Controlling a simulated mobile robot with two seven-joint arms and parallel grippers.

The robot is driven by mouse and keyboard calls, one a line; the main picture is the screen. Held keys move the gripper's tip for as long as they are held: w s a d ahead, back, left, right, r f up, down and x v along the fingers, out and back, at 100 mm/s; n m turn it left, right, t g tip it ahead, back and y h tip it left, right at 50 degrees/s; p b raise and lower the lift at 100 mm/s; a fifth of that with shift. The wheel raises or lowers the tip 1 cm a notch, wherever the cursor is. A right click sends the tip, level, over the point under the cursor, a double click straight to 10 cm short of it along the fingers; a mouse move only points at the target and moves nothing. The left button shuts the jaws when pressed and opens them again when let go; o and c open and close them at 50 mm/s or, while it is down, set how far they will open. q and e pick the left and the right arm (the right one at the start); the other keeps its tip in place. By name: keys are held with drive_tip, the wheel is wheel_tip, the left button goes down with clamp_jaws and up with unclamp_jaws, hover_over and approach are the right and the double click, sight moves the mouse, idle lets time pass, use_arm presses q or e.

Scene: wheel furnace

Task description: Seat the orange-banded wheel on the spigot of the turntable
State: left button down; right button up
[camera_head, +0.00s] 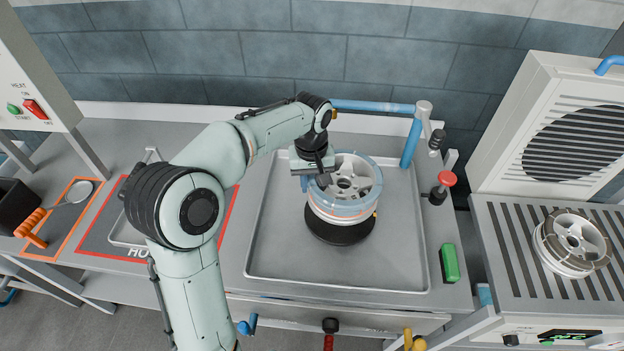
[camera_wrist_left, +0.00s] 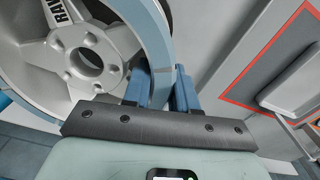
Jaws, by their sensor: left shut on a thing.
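The orange-banded wheel (camera_head: 352,178) is pale with a five-hole hub, a blue upper rim and a thin orange band low on its side. It is over the black turntable (camera_head: 341,232) in the grey tray. My left gripper (camera_head: 316,182) is shut on the wheel's rim at its left edge. In the left wrist view the wheel (camera_wrist_left: 90,55) fills the upper left, with its blue rim between the blue fingers of the gripper (camera_wrist_left: 163,88). The spigot is hidden under the wheel, and I cannot tell whether the wheel is seated. My right gripper is not in view.
A blue pipe arm (camera_head: 409,142) stands close behind the wheel. A red knob (camera_head: 446,179) and a green block (camera_head: 450,263) are on the right. Another wheel (camera_head: 570,243) lies on the slatted bench. A red-bordered hot mat (camera_head: 92,222) is left. The tray's front (camera_head: 340,275) is clear.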

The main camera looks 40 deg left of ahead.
use_arm(q)
drive_tip(key=shift+w, duration=0.1)
drive_tip(key=shift+f+b, duration=0.7)
drive_tip(key=shift+f, duration=0.75)
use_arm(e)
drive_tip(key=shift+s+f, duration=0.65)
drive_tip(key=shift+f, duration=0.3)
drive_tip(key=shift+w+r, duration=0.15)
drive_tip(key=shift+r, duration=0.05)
use_arm(q)
drive_tip(key=shift+f+b, duration=1.1)
drive_tip(key=shift+f, duration=1.25)
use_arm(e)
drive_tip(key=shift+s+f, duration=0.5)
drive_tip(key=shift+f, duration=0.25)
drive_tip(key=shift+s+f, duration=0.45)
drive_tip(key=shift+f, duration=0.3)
use_arm(q)
drive_tip(key=c, duration=0.8)
unclamp_jaws()
drive_tip(key=shift+f, duration=0.1)
